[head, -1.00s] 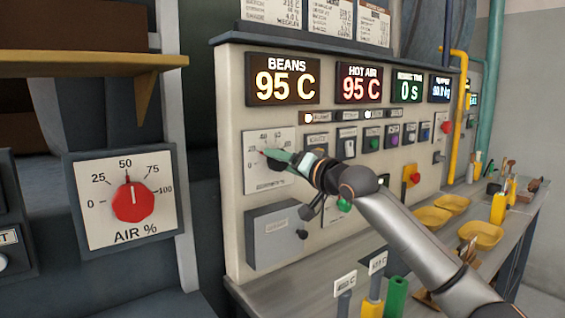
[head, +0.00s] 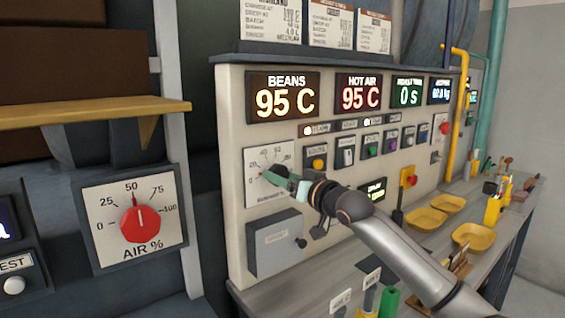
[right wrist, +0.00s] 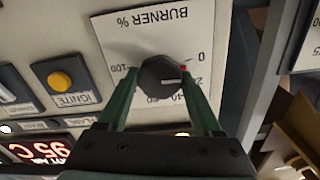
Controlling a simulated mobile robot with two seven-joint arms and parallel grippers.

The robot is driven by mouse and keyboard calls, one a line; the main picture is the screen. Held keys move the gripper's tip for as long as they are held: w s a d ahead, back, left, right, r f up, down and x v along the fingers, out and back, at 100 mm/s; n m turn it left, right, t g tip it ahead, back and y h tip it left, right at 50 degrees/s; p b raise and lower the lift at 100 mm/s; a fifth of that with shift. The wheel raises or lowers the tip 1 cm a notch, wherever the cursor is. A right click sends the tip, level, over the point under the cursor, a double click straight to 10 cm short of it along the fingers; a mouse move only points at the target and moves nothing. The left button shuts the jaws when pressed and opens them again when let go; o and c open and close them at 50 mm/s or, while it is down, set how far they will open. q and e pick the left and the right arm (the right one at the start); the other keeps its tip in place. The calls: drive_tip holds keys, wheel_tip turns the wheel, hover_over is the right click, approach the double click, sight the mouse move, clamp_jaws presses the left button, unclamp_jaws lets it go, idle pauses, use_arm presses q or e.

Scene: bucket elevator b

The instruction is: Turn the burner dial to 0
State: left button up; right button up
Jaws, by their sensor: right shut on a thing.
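The burner dial plate (head: 255,158), marked BURNER %, is on the front of the cream panel. In the right wrist view the plate (right wrist: 170,30) appears upside down, with a dark knob (right wrist: 160,76) in its middle. My right gripper (head: 283,180) reaches the dial from the right and hides most of the knob in the head view. In the wrist view its green fingers (right wrist: 158,72) are shut on the knob from both sides. A red mark shows at the knob's edge near the 0 and 20 marks. My left gripper is not in view.
A red AIR % dial (head: 140,224) is at the left, pointing near 50. A grey box (head: 275,243) sticks out below the burner dial. The yellow IGNITE button (right wrist: 60,82) is beside it. Yellow bowls (head: 473,237) stand on the counter at the right.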

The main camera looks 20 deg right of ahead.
drive_tip(key=shift+r+n+p, duration=0.2)
drive_tip(key=shift+n+p, duration=0.5)
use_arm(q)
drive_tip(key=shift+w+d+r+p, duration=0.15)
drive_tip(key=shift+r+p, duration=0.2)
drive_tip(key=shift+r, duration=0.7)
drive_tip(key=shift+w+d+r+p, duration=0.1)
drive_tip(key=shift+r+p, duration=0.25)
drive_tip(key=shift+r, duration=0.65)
use_arm(e)
drive_tip(key=shift+f+n, duration=0.15)
drive_tip(key=shift+n, duration=0.65)
drive_tip(key=o, duration=1.3)
drive_tip(key=shift+o, duration=0.2)
drive_tip(key=shift+s+f, duration=0.1)
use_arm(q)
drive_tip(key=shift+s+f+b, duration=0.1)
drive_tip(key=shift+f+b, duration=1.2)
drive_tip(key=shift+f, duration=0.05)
use_arm(e)
drive_tip(key=v, duration=1.2)
